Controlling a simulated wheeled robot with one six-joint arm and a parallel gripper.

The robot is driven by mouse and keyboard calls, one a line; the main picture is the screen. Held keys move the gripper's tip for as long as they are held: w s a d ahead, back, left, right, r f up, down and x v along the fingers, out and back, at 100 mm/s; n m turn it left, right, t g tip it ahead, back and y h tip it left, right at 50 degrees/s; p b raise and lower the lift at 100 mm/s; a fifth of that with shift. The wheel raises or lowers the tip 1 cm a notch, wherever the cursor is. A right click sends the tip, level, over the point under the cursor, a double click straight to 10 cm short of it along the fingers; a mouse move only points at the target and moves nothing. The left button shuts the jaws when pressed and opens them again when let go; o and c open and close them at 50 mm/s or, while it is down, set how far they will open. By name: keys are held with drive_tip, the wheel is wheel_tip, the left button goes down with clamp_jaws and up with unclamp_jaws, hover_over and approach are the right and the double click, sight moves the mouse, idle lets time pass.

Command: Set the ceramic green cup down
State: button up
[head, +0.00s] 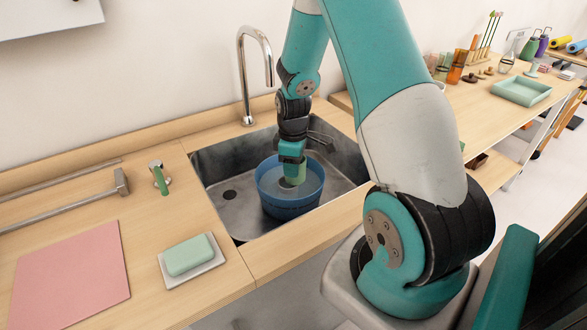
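The green cup (296,173) is inside the round blue tub (287,208), which stands in the metal sink. My gripper (290,170) reaches down into the tub from above, with its teal end right at the cup. It appears shut on the cup, though the fingers are small and partly hidden. The cup's lower part is hard to make out against the tub's inside, so I cannot tell whether it touches the bottom.
The sink (222,188) has a tall curved tap (246,75) behind it. On the wooden counter lie a pink mat (70,275), a green soap bar (188,254) on a white dish, and a metal rail (75,203). A pale green tray (521,91) stands far right among several small props.

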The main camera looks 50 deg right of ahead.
wheel_tip(320, 180, up, 11)
drive_tip(key=a+r, duration=0.3)
drive_tip(key=a, duration=0.5)
drive_tip(key=s+a+r+y, duration=0.2)
drive_tip(key=s+a+r, duration=0.2)
drive_tip(key=s+a, duration=0.5)
drive_tip(key=s+a+r+y, duration=0.2)
drive_tip(key=s+a+r, duration=0.2)
drive_tip(key=s+a, duration=0.5)
drive_tip(key=a, duration=0.5)
drive_tip(key=shift+s+r+n, duration=0.15)
drive_tip(key=shift+r+n, duration=0.05)
drive_tip(key=shift+n, duration=0.2)
